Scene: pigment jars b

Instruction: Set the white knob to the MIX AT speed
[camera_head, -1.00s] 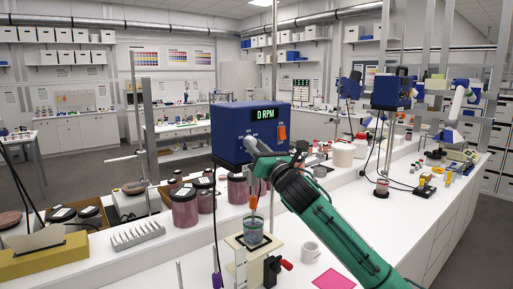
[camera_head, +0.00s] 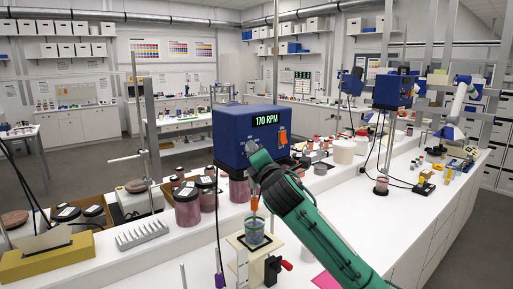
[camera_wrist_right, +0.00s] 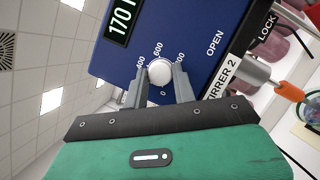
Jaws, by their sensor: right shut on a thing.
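The blue stirrer head (camera_head: 228,130) stands at the middle of the bench, and its green display (camera_head: 267,120) reads 170 RPM. An orange switch (camera_head: 283,137) is on its front. In the right wrist view, the round white knob (camera_wrist_right: 159,71) sits on the blue face with printed numbers around it; 400 and 600 are readable, others partly covered. My right gripper (camera_head: 254,163) is at the stirrer's front, its fingers closed on both sides of the knob in the wrist view. It hides the knob in the head view. My left gripper is not in view.
Below the stirrer, a beaker (camera_head: 254,232) stands on a pale stand, with an orange-topped shaft (camera_head: 254,203) above it. Dark-lidded jars (camera_head: 187,210) stand left. A pink card (camera_head: 324,281) lies partly behind my right arm. A second blue stirrer (camera_head: 392,91) stands farther back right.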

